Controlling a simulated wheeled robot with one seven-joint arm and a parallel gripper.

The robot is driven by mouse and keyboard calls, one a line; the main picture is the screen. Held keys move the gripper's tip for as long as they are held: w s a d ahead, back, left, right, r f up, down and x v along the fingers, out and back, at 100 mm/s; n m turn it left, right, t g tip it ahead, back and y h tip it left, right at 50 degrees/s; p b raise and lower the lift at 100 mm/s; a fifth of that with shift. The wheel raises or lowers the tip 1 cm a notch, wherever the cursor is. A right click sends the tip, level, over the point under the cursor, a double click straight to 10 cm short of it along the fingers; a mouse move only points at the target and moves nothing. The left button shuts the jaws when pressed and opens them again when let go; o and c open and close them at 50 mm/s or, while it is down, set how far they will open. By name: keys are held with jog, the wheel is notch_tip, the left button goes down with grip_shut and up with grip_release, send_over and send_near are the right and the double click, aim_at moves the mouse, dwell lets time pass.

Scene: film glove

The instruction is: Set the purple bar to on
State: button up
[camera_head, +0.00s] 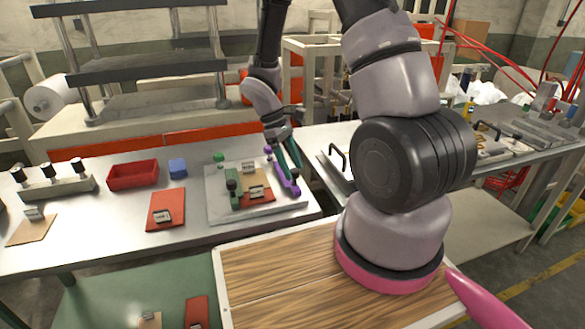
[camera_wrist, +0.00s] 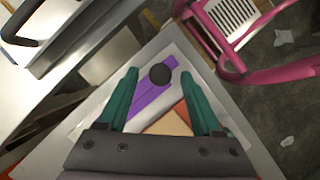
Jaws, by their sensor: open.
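The purple bar (camera_head: 291,186) lies along the right side of a grey plate (camera_head: 222,211) on the metal table. In the wrist view the purple bar (camera_wrist: 152,98) runs diagonally between my fingers, with a dark round knob (camera_wrist: 159,75) on it. My gripper (camera_head: 288,168) is over the bar and partly hides it. In the wrist view my gripper (camera_wrist: 160,78) is open, with one green finger on each side of the knob. No contact is visible, and I cannot tell the height of the fingertips above the bar. I cannot read any on or off mark.
A green bar with a dark knob (camera_head: 233,184) and an orange pad (camera_head: 266,191) share the plate. A red bin (camera_head: 133,174), a blue block (camera_head: 178,168) and a red pad (camera_head: 165,220) lie to the left. A wooden-topped surface (camera_head: 280,266) is in front.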

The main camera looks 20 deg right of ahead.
jog(key=shift+s+d+f, duration=0.15)
jog(key=shift+f, duration=0.3)
jog(key=shift+c, duration=0.4)
grip_shut()
dwell(0.8)
